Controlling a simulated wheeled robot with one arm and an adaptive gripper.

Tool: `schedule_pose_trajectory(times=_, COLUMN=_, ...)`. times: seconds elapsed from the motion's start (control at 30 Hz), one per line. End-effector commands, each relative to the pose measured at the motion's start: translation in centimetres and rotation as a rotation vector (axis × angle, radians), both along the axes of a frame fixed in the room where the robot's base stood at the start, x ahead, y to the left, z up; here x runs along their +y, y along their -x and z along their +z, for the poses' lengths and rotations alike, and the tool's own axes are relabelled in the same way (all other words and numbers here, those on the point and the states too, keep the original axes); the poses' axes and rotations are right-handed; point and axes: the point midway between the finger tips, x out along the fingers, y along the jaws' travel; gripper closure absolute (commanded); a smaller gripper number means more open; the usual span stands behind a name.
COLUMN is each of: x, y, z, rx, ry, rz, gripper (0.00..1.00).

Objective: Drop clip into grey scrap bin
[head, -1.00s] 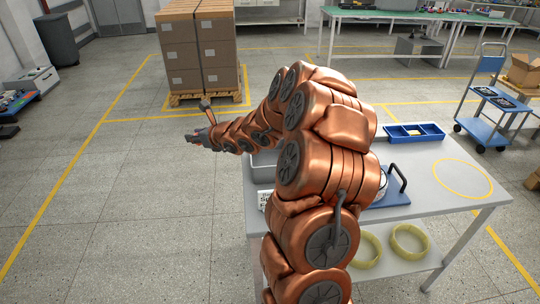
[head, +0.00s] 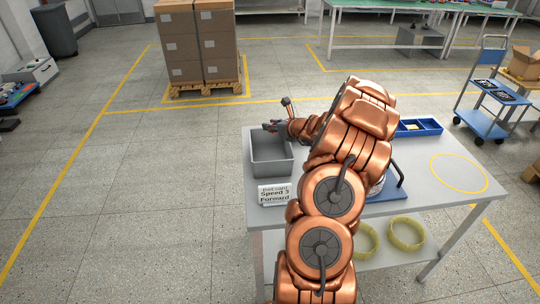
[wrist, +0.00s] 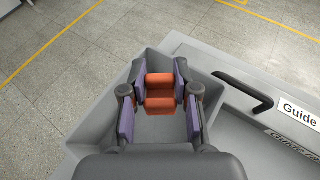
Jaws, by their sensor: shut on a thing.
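The grey scrap bin (head: 271,167) stands on the left end of the table, open at the top. My gripper (head: 274,127) is above the bin's far side in the head view. In the wrist view, my gripper (wrist: 159,98) is shut on an orange clip (wrist: 160,80), with a purple-grey finger pad on each side of it. The bin's grey walls (wrist: 98,112) show around and below the fingers there. The clip is too small to make out in the head view.
The grey table (head: 436,205) carries a white sign (head: 275,194) in front of the bin and a blue divided tray (head: 419,127) at the back. A black handle (wrist: 246,92) lies right of the bin in the wrist view. Yellow rings (head: 406,233) lie on the lower shelf.

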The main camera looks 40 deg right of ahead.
Motion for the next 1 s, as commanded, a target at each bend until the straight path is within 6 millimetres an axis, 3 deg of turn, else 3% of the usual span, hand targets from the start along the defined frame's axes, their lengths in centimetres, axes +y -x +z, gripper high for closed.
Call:
schedule_pose_trajectory(times=0.1, x=0.0, y=0.1, z=-1.8, rx=0.001, ry=0.001, rz=0.0, gripper=0.87)
schedule_pose_trajectory(times=0.4, x=0.0, y=0.0, z=-4.2, rx=0.0, ry=0.001, rz=0.0, gripper=0.87)
schedule_pose_trajectory(times=0.83, x=0.0, y=0.0, z=-4.6, rx=-0.001, ry=0.0, rz=-0.001, gripper=0.87)
schedule_pose_trajectory(times=0.87, x=0.0, y=0.0, z=-4.6, rx=-0.001, ry=0.0, rz=-0.001, gripper=0.68)
schedule_pose_trajectory(times=1.0, x=0.0, y=0.0, z=-4.6, rx=-0.001, ry=0.0, rz=-0.001, gripper=0.54)
